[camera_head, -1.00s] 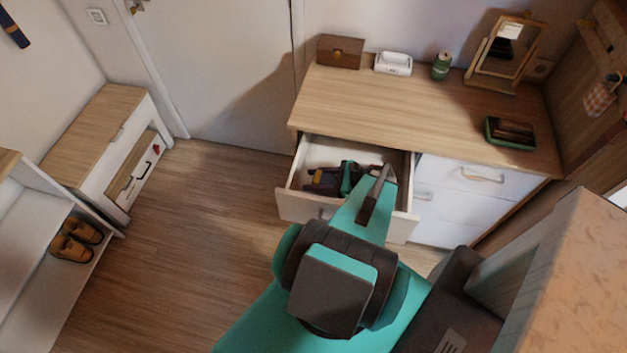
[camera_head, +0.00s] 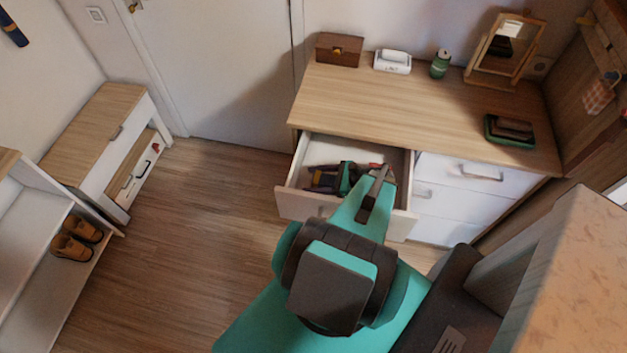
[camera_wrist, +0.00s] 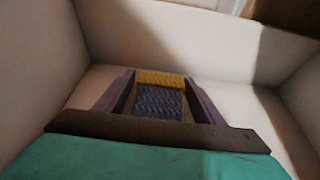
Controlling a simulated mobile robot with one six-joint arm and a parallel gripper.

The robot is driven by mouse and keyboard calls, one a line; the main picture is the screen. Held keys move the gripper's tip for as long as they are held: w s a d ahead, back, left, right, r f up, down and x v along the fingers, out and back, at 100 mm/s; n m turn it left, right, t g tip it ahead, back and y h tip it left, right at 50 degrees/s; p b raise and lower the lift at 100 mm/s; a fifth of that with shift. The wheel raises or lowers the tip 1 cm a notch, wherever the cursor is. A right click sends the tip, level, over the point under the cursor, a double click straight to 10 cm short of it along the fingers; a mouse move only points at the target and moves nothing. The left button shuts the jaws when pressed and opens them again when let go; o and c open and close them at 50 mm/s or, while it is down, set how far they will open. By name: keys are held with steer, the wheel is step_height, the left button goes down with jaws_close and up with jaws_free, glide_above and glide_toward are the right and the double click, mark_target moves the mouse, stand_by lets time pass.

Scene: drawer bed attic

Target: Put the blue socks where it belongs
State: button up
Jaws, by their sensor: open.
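The blue socks (camera_wrist: 160,101), a knitted dark blue-grey piece with a yellow band, lie on the floor of the open top-left drawer (camera_head: 298,205) of the dresser. My gripper (camera_wrist: 160,79) reaches down into this drawer, its two purple-brown fingers open on either side of the socks in the wrist view. I cannot tell whether the fingers touch them. In the head view my gripper (camera_head: 318,180) shows inside the drawer, and my arm covers part of the drawer's right side and front.
The dresser top (camera_head: 420,110) holds a brown box (camera_head: 339,50), a white box (camera_head: 393,62), a green can (camera_head: 440,64), a mirror (camera_head: 503,50) and a green tray (camera_head: 489,137). A shoe rack with brown shoes (camera_head: 72,247) and a bench (camera_head: 95,135) stand left. The floor between is clear.

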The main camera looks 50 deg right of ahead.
mark_target(330, 179)
steer(key=shift+r, duration=0.2)
steer(key=b+v, duration=0.4)
steer(key=v, duration=0.6)
steer(key=shift+d, duration=0.1)
steer(key=shift+b+v, duration=0.3)
steer(key=shift+v, duration=0.65)
